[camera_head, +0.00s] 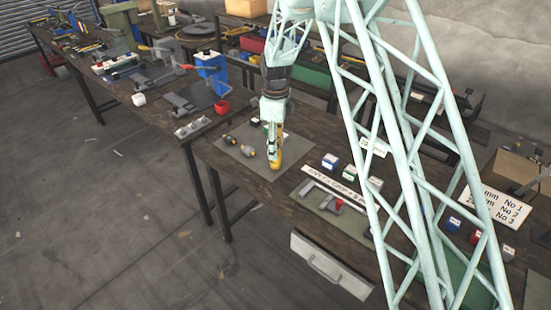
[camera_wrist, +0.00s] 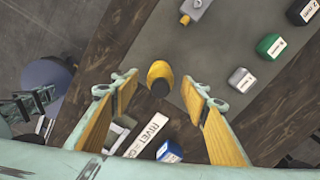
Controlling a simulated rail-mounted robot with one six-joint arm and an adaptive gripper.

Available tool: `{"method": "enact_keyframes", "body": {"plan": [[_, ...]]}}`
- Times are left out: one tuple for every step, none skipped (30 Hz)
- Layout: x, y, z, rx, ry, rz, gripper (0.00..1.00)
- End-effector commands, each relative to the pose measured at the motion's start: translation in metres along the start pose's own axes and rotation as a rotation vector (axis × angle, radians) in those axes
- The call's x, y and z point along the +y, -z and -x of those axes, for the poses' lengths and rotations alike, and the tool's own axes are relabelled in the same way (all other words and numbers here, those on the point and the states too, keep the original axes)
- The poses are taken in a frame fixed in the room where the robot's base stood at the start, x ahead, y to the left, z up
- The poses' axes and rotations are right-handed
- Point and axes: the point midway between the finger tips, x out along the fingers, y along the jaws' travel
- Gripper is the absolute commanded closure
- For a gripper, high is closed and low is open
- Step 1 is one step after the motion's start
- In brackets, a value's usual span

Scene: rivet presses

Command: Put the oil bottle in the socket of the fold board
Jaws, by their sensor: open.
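My gripper (camera_head: 274,165) is open, pointing down above the right part of the grey mat in the head view. In the wrist view its two yellow-padded fingers (camera_wrist: 160,100) stand apart. A yellow rounded piece with a dark tip (camera_wrist: 160,77) shows between and beyond them, near the mat's edge; it looks like a bottle, but I cannot be sure it is the oil bottle. No grip on it shows.
The grey mat (camera_wrist: 225,40) carries a grey piece with a yellow end (camera_wrist: 196,9), a green block (camera_wrist: 270,46) and a grey block (camera_wrist: 241,80). A rivet sign (camera_head: 330,187) and blue block (camera_head: 330,161) lie right. A red cup (camera_head: 222,107) stands on the left bench.

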Motion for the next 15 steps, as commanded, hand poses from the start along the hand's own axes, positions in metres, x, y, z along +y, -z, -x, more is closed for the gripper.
{"method": "enact_keyframes", "body": {"plan": [[0.0, 0.0, 0.0, 0.0, 0.0, 0.0, 0.58], [0.0, 0.0, 0.0, 0.0, 0.0, 0.0, 0.58], [0.0, 0.0, -0.001, 0.0, 0.0, 0.0, 0.58], [0.0, 0.0, -0.002, 0.0, 0.0, 0.0, 0.58], [0.0, 0.0, -0.003, 0.0, -0.001, 0.0, 0.58], [0.0, 0.001, -0.004, 0.0, -0.001, 0.0, 0.58], [0.0, 0.001, -0.006, 0.001, -0.001, 0.0, 0.58], [0.0, 0.001, -0.009, 0.001, -0.001, 0.0, 0.58], [0.0, 0.001, -0.012, 0.001, -0.001, 0.0, 0.58], [0.0, 0.002, -0.015, 0.001, -0.001, 0.0, 0.58], [0.0, 0.002, -0.018, 0.001, -0.001, 0.0, 0.58], [0.0, 0.002, -0.022, 0.001, -0.002, 0.0, 0.58], [0.0, 0.003, -0.025, 0.001, -0.002, 0.0, 0.58], [0.0, 0.003, -0.028, 0.001, -0.002, 0.0, 0.58], [0.0, 0.004, -0.032, 0.001, -0.002, 0.0, 0.58]]}}
